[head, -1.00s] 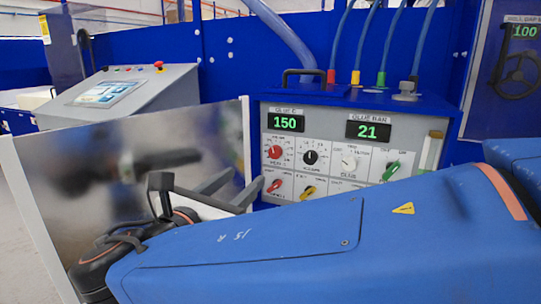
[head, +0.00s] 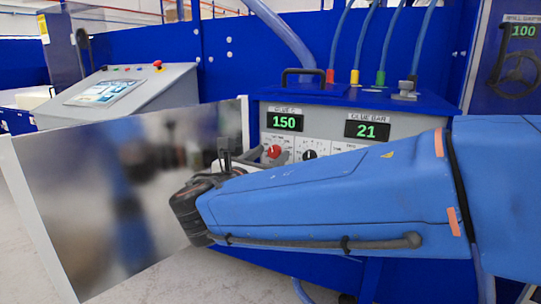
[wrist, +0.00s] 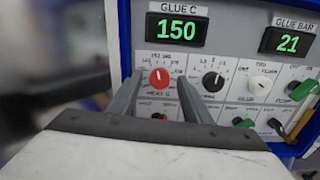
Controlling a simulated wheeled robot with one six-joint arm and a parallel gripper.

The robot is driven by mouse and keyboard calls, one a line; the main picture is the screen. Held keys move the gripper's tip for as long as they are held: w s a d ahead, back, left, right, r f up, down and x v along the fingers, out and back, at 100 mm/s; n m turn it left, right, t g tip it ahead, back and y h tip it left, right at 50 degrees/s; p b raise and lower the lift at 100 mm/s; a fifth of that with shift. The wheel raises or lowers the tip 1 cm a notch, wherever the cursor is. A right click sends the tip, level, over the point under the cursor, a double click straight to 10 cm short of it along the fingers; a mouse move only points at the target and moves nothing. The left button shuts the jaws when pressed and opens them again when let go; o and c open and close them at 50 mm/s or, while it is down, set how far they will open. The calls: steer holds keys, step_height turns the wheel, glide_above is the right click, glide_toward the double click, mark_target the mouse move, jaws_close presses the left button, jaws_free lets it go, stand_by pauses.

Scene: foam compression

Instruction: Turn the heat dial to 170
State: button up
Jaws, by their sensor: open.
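The red heat dial (wrist: 159,78) sits on the grey glue control panel, with a numbered scale around it. It also shows in the head view (head: 273,152), just past my gripper. The GLUE C display (wrist: 176,31) above it reads 150. My gripper (wrist: 160,88) is open. In the wrist view its two fingers lie to the left and right of the red dial, with the dial between them in the picture. I cannot tell whether the fingers touch the dial. In the head view my arm hides the lower panel.
A black knob (wrist: 213,81) sits close to the right finger. A white knob (wrist: 259,87) and green knobs are farther right. The GLUE BAR display (wrist: 288,42) reads 21. A reflective panel (head: 110,200) stands left of the control box, close to my wrist.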

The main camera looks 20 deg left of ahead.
steer(key=shift+w, duration=0.45)
steer(key=c, duration=1.1)
steer(key=shift+m, duration=0.3)
steer(key=shift+o, duration=0.2)
steer(key=m, duration=0.5)
steer(key=shift+d, duration=0.1)
steer(key=m, duration=0.6)
steer(key=shift+f, duration=0.1)
